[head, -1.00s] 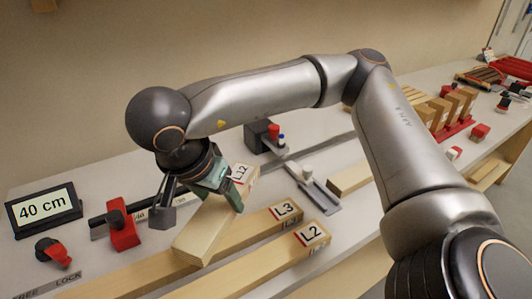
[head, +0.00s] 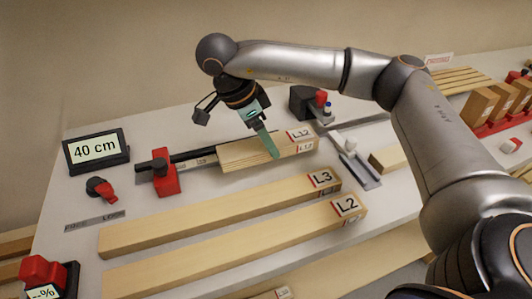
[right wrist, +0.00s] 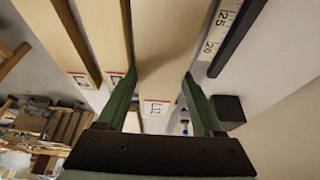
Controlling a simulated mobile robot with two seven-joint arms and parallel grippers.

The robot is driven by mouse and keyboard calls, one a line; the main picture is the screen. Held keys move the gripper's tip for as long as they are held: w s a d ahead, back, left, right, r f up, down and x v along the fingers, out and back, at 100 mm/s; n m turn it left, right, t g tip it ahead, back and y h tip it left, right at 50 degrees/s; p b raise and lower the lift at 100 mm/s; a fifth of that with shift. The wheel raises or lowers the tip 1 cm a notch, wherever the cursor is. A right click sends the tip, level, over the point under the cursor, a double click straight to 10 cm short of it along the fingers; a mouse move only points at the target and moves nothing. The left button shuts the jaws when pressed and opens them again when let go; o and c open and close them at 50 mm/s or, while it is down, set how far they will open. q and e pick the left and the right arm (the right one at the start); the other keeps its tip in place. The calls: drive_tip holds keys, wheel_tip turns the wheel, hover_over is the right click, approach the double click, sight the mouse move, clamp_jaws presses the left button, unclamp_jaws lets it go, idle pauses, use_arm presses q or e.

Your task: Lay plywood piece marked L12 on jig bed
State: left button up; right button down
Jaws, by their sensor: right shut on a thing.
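The plywood piece marked L12 (head: 240,154) is a short pale block with its label at the right end. My right gripper (head: 268,140) is shut on it near the middle, with one green finger in front of its near side. The right wrist view shows the piece (right wrist: 160,45) between both fingers (right wrist: 158,84). The piece lies roughly level, in line with the black rail and ruler (head: 198,160) of the jig. I cannot tell whether its underside touches the bed. My left gripper is not in view.
A red stop block (head: 164,178) is left of the piece. Longer pieces L3 (head: 220,212) and L2 (head: 240,240) lie nearer on the bench. A black block with red top (head: 305,102) and a grey slide (head: 355,160) stand right. A 40 cm display (head: 96,149) is left.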

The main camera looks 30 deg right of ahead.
drive_tip(key=w+f, duration=0.1)
drive_tip(key=w+d+f, duration=0.1)
drive_tip(key=f, duration=0.1)
drive_tip(key=shift+w+b, duration=0.1)
drive_tip(key=shift+b, duration=0.2)
drive_tip(key=shift+w+d+f, duration=0.1)
drive_tip(key=shift+w+f, duration=0.1)
drive_tip(key=shift+f, duration=1.45)
drive_tip(key=shift+f, duration=0.1)
drive_tip(key=shift+c, duration=0.2)
unclamp_jaws()
drive_tip(key=p+v, duration=0.2)
drive_tip(key=v, duration=1)
drive_tip(key=shift+s, duration=0.1)
